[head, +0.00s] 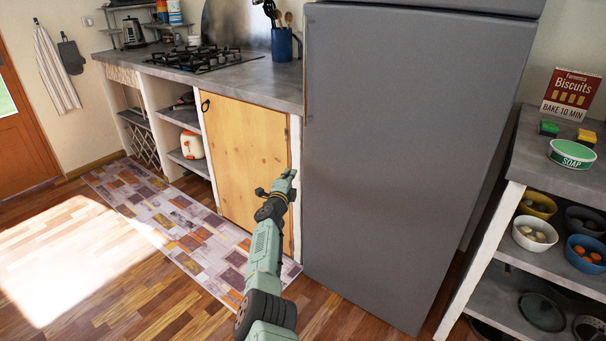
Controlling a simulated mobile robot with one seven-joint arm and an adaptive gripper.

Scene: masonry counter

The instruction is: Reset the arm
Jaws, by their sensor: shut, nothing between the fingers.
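My green arm reaches up from the bottom of the head view. My gripper (289,174) is at its far end, small in the picture. It is shut and empty. It appears in front of the right edge of the wooden cabinet door (245,150), beside the left edge of the grey fridge (400,150). The distance from the gripper to the door and to the fridge cannot be told from this one view.
A counter (265,83) with a gas hob (200,60) and a blue utensil pot (282,44) stands behind. A patterned rug (180,222) lies before it. At right, shelves hold several bowls, a soap dish (571,153) and a biscuits box (571,94). The wooden floor at left is clear.

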